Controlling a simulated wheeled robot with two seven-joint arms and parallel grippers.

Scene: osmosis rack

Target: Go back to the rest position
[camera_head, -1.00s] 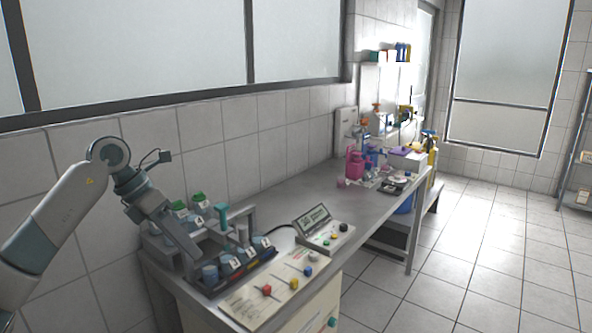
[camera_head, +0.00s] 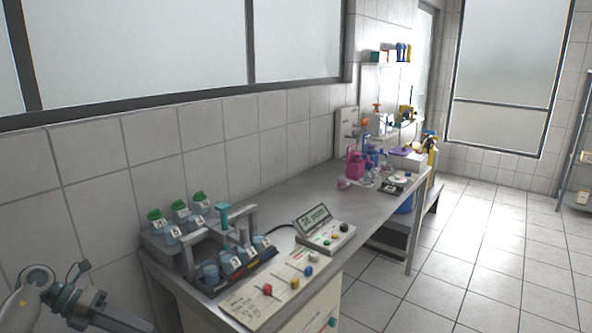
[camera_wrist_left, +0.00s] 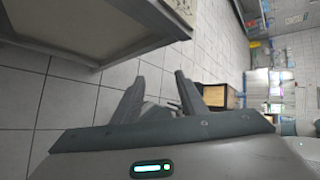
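My left arm (camera_head: 35,285) is low at the bottom left corner of the head view, beside and below the near end of the bench. In the left wrist view my left gripper (camera_wrist_left: 160,85) has its two fingers apart with nothing between them, over tiled floor. My right gripper is in neither view. The osmosis rack (camera_head: 250,215) stands on the near end of the bench, with several numbered jars in its front row (camera_head: 232,263) and green-capped jars (camera_head: 180,209) behind. My left arm is clear of the rack.
The grey bench (camera_head: 290,195) runs along the tiled wall. A display box with buttons (camera_head: 325,230) and a panel with coloured knobs (camera_head: 272,293) are at its near end. Pink and blue labware (camera_head: 362,163) stands at the far end. Floor (camera_head: 470,260) on the right is clear.

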